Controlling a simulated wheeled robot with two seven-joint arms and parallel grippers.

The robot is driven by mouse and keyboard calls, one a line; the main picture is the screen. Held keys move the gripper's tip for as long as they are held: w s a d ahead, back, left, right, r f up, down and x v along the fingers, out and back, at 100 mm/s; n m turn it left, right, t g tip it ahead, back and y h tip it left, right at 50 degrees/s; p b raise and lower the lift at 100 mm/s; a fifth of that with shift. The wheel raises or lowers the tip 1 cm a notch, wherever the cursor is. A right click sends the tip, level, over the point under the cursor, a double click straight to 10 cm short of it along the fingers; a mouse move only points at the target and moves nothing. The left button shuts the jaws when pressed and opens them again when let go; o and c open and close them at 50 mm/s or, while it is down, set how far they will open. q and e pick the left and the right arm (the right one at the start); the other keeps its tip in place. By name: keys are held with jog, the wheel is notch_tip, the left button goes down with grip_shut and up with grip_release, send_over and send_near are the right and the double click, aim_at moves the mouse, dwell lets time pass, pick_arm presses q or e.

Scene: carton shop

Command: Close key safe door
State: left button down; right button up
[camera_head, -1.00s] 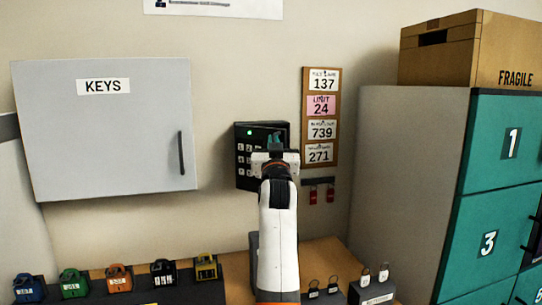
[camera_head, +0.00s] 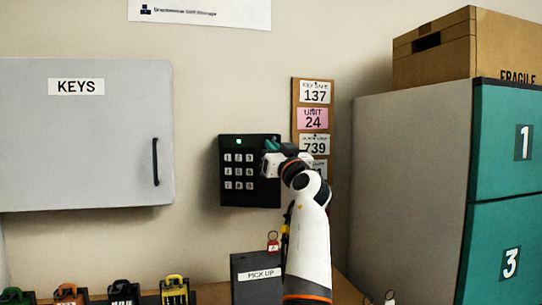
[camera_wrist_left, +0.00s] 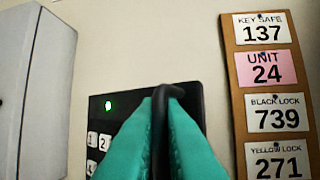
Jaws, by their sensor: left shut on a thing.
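The key safe (camera_head: 232,190) is a black wall box with white number keys and a green light. Its door faces me and looks flat against the box; I cannot tell whether it is fully latched. My left gripper (camera_head: 271,147) is at the door's upper right edge. In the left wrist view its teal fingers (camera_wrist_left: 166,105) are shut on a black handle (camera_wrist_left: 171,91) at the right of the key safe (camera_wrist_left: 100,105). The fingers hide part of the door. My right gripper is not in view.
A grey KEYS cabinet (camera_head: 85,135) hangs left of the safe. A board with number cards (camera_head: 314,118) hangs close on the right, partly behind my arm. Below are a PICK UP box (camera_head: 258,290), a red key tag (camera_head: 273,241) and several padlocks. Teal lockers (camera_head: 515,150) stand right.

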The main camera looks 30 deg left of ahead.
pick_arm(q)
jog(key=shift+w+r, duration=0.1)
jog(key=shift+r, duration=0.05)
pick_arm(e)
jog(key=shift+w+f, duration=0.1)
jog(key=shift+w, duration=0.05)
pick_arm(q)
jog(key=c, duration=1.8)
grip_release()
